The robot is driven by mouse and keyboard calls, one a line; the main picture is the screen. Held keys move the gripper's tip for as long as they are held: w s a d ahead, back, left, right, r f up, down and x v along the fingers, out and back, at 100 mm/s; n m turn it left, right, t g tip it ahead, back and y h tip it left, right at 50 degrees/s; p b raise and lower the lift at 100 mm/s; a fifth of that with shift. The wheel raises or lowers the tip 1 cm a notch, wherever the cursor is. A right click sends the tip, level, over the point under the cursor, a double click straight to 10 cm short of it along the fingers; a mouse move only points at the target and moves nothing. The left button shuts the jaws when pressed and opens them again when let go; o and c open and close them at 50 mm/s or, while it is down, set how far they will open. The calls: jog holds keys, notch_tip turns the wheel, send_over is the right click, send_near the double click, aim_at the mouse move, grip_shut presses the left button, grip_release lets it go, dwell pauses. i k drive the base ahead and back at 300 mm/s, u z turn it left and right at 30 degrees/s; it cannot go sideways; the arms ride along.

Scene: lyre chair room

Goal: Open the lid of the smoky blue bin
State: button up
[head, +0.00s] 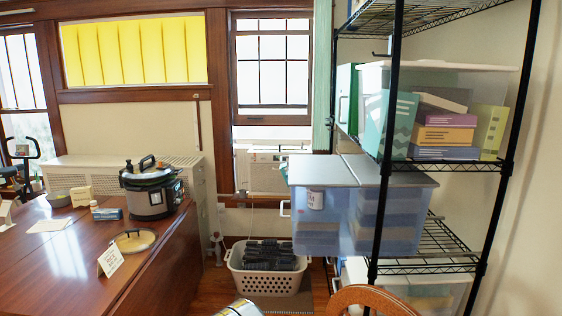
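The smoky blue bin (340,222) is see-through and sits on the middle level of the black wire rack, at right of centre. Its grey lid (322,171) lies flat across the top and looks closed, with a seam running across it. A white handle (284,209) shows at the bin's left side. Blurred contents and a white label show through the front wall. My gripper is not in view.
The black wire rack (393,110) holds a clear bin of boxes (455,72) above. A wooden chair back (372,296) stands low in front of the rack. A white basket (268,281) is on the floor. A wooden table (70,258) with a cooker (152,190) fills the left.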

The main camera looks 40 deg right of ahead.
aim_at(304, 170)
jog(key=i, duration=1.65)
jog(key=z, duration=0.05)
